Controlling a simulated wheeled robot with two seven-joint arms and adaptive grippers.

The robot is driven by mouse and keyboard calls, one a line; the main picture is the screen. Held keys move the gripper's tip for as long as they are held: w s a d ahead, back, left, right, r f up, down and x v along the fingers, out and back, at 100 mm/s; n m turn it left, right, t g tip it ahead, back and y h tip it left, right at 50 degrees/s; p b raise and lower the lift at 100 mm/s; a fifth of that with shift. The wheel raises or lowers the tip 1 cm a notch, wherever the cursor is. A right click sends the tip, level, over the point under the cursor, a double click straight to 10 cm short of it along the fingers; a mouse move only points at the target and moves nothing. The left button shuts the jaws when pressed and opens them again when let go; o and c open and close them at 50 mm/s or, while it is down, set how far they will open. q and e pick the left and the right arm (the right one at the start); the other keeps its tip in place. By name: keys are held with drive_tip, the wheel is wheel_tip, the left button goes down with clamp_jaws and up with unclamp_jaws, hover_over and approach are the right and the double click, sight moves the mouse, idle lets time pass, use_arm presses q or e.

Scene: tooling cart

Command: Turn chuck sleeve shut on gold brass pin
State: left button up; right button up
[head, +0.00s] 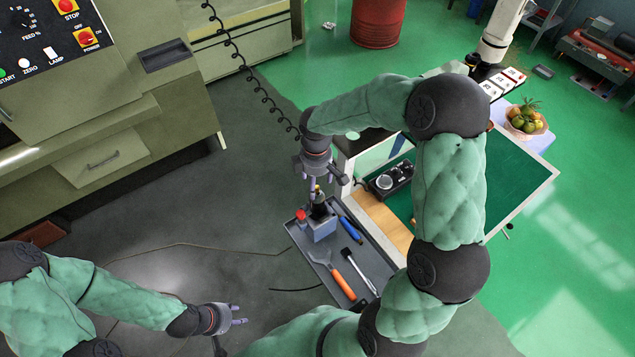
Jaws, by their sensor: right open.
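A dark chuck sleeve (319,210) stands upright on a grey-blue block (321,229) at the far left part of the cart's grey tray. A small gold brass pin (317,190) shows above the sleeve. My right gripper (316,183) points down from above, open, with its fingers near the pin and the top of the sleeve. Whether the fingers touch either one is too small to tell. My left gripper (240,315) is open and empty at the lower middle, over the floor and apart from the tray.
A coiled cable (245,68) hangs behind.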

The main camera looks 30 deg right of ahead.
sight(317, 195)
drive_tip(key=shift+w+d+r, duration=0.2)
drive_tip(key=shift+d+r, duration=0.2)
drive_tip(key=shift+r, duration=0.1)
wheel_tip(317, 195, down, 11)
drive_tip(key=shift+s+r, duration=0.1)
drive_tip(key=shift+r, duration=0.1)
drive_tip(key=c, duration=1.2)
